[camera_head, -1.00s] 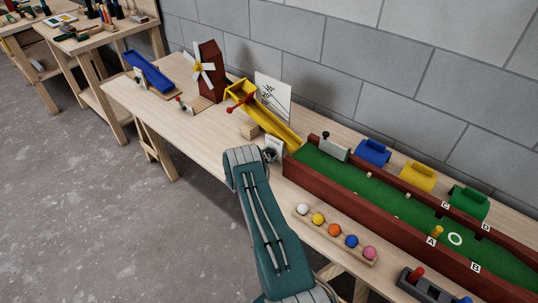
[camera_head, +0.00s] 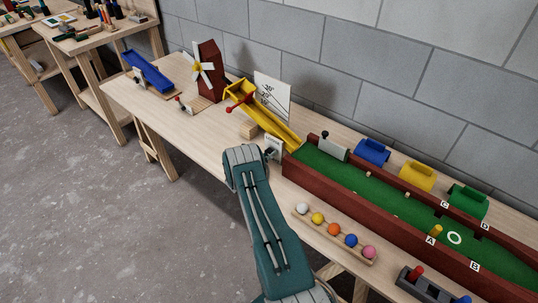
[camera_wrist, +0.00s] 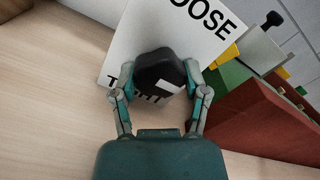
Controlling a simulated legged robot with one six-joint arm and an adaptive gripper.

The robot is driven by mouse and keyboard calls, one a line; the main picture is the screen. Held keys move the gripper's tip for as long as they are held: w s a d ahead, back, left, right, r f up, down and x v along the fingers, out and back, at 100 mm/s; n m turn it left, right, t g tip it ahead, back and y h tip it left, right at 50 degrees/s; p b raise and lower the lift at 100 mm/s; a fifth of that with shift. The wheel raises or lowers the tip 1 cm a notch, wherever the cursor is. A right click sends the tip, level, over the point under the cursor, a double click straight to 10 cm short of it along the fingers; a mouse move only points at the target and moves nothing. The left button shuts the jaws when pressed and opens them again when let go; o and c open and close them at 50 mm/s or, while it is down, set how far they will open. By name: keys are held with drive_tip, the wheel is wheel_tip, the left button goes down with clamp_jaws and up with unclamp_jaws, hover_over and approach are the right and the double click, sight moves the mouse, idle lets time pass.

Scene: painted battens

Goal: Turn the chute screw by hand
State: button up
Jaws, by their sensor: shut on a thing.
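In the wrist view my gripper (camera_wrist: 161,92) is shut on a black lobed knob (camera_wrist: 158,72), the chute screw's head, with one finger on each side. A white label plate (camera_wrist: 125,45) stands behind the knob, with "OOSE" readable at the top and a partly hidden word below. The knob has a white mark on its side. In the head view the yellow chute (camera_head: 268,122) slopes down to the right towards the green lane, with a red-handled lever (camera_head: 240,101) near its upper end. My arm mostly hides the gripper there; the white plate (camera_head: 273,146) shows beside it.
A white angle board (camera_head: 273,95) stands behind the chute. The red-walled green lane (camera_head: 375,195) lies to the right. A rack of coloured balls (camera_head: 334,233) lies in front of it. A windmill (camera_head: 209,72) and a blue chute (camera_head: 148,70) stand at left.

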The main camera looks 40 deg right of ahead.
drive_tip(key=n, duration=0.5)
drive_tip(key=shift+w+r+n, duration=0.1)
drive_tip(key=shift+w+n, duration=0.05)
drive_tip(key=shift+n, duration=0.25)
drive_tip(key=shift+a+n, duration=0.1)
drive_tip(key=shift+n, duration=2.1)
drive_tip(key=o, duration=1.2)
drive_tip(key=shift+c, duration=0.2)
drive_tip(key=a, duration=0.8)
drive_tip(key=s+a, duration=0.1)
drive_tip(key=a, duration=0.2)
drive_tip(key=shift+a, duration=0.4)
